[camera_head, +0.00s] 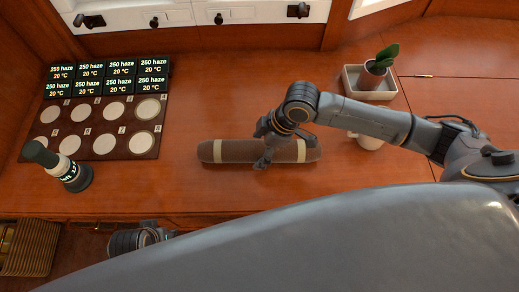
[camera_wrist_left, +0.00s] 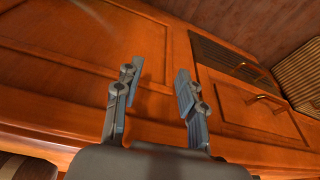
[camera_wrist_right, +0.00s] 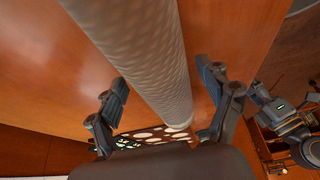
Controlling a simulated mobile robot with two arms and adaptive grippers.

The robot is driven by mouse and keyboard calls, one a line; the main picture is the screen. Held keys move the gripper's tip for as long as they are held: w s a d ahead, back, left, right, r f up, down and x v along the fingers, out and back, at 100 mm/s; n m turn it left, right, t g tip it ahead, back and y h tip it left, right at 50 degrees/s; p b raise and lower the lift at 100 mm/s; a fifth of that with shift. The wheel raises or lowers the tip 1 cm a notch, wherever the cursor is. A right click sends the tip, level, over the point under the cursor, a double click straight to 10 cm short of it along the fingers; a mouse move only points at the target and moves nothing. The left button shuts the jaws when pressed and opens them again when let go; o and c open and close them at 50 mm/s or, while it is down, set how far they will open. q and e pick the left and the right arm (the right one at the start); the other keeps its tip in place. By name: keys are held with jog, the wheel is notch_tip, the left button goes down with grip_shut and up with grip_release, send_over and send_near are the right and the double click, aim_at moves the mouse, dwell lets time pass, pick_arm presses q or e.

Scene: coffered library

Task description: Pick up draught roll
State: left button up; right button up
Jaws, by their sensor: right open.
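The draught roll (camera_head: 225,151) is a long brown cylinder with pale bands near its ends. It lies crosswise on the wooden counter in the head view. My right gripper (camera_head: 266,147) is over its right half and hides part of it. In the right wrist view the roll (camera_wrist_right: 145,55) runs between the two open fingers of my right gripper (camera_wrist_right: 162,108), with no clear contact. My left gripper (camera_wrist_left: 157,95) is open and empty in the left wrist view, facing wooden cabinet fronts. In the head view my left arm is low, below the counter's front edge.
A dark mat (camera_head: 86,132) with pale discs and several black display blocks (camera_head: 121,68) lies at left. A dark green-and-white device (camera_head: 60,167) stands at its front. A potted plant (camera_head: 376,68) in a white tray (camera_head: 352,86) and a white cup (camera_head: 370,141) are at right.

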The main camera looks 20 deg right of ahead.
jog(key=c, duration=1.6)
jog(key=shift+r, duration=0.1)
